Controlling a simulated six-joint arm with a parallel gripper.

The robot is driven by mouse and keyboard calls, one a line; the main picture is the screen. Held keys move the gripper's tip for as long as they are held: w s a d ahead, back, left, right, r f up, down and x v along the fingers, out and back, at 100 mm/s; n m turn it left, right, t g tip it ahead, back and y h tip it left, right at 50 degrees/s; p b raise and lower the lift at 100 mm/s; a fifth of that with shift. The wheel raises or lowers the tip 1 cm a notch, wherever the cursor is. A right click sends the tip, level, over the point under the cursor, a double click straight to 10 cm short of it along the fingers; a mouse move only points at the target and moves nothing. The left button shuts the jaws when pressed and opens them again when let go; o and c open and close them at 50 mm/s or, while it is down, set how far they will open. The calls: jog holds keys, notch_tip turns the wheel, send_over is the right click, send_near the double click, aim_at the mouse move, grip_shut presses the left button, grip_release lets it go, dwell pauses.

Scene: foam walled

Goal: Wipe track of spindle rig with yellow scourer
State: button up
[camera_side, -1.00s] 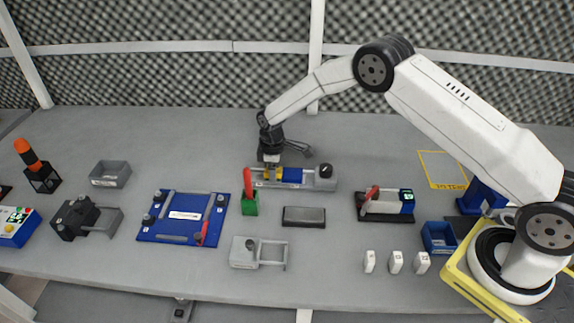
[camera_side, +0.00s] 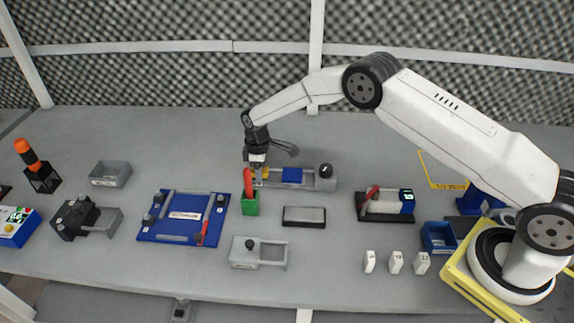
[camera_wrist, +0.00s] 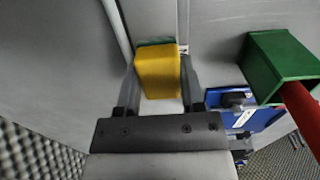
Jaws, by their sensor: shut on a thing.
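My gripper (camera_side: 257,178) is shut on the yellow scourer (camera_wrist: 157,76), which has a thin green layer along its far edge. The scourer sits between the two fingers in the wrist view and is mostly hidden by my gripper in the side view. The spindle rig (camera_side: 310,182) is a long grey piece with a blue block (camera_side: 292,175) on it and a black knob (camera_side: 325,170) at its right end. My gripper is at the rig's left end. The scourer is at its grey track (camera_wrist: 152,20); whether they touch cannot be told.
A green holder (camera_side: 250,208) with a red upright handle stands just in front of the rig's left end; it is close on the right in the wrist view (camera_wrist: 270,70). A dark grey block (camera_side: 304,216) lies in front. A blue board (camera_side: 182,235) is to the left.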

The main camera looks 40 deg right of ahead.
jog(key=shift+w+a+r, duration=0.15)
jog(key=shift+w+a, duration=0.85)
jog(key=shift+w, duration=0.1)
jog(key=shift+r, duration=3.05)
jog(key=shift+r, duration=0.15)
jog(key=shift+r, duration=1.3)
